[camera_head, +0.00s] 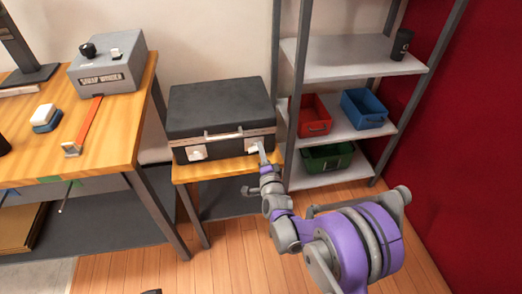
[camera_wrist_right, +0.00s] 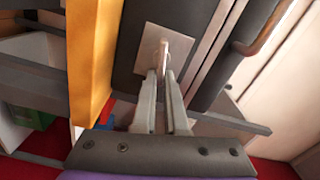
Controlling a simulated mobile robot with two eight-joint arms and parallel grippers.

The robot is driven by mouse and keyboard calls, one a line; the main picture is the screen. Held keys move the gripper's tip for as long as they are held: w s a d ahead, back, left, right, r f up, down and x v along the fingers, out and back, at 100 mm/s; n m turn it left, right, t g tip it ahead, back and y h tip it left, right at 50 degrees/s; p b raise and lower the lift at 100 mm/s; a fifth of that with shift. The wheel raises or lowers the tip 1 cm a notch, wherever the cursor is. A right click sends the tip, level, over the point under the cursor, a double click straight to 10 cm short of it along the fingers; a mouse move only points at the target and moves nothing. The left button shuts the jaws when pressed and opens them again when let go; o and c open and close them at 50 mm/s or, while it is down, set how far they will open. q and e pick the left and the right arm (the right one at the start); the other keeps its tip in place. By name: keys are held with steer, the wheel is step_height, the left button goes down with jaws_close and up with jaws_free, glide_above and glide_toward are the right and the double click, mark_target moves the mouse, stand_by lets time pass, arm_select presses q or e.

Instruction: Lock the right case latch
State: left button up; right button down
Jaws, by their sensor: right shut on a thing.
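The black case (camera_head: 220,106) lies shut on a small wooden stand, its handle (camera_head: 222,134) and two pale latches facing front. The right latch (camera_head: 252,149) is partly hidden by my right gripper (camera_head: 263,154), which reaches it from the front right. The left latch (camera_head: 197,153) is clear of any gripper. In the right wrist view, the right latch's light plate (camera_wrist_right: 151,38) lies against the dark case wall, and my right gripper (camera_wrist_right: 161,72) is shut on its small tab. How far the latch is turned is hard to tell. My left gripper is out of view.
A wooden workbench (camera_head: 115,130) with a grey box device (camera_head: 108,70) stands to the left. A metal shelf (camera_head: 350,60) with a red bin (camera_head: 312,118), blue bin (camera_head: 364,108) and green bin (camera_head: 327,158) stands close on the right. Open floor (camera_head: 220,265) lies in front.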

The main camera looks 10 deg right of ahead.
steer(key=shift+f+m, duration=0.25)
steer(key=shift+m, duration=1.05)
steer(key=c, duration=1)
jaws_free()
steer(key=shift+o, duration=0.2)
steer(key=shift+s, duration=0.1)
steer(key=s, duration=1)
steer(key=shift+s, duration=0.35)
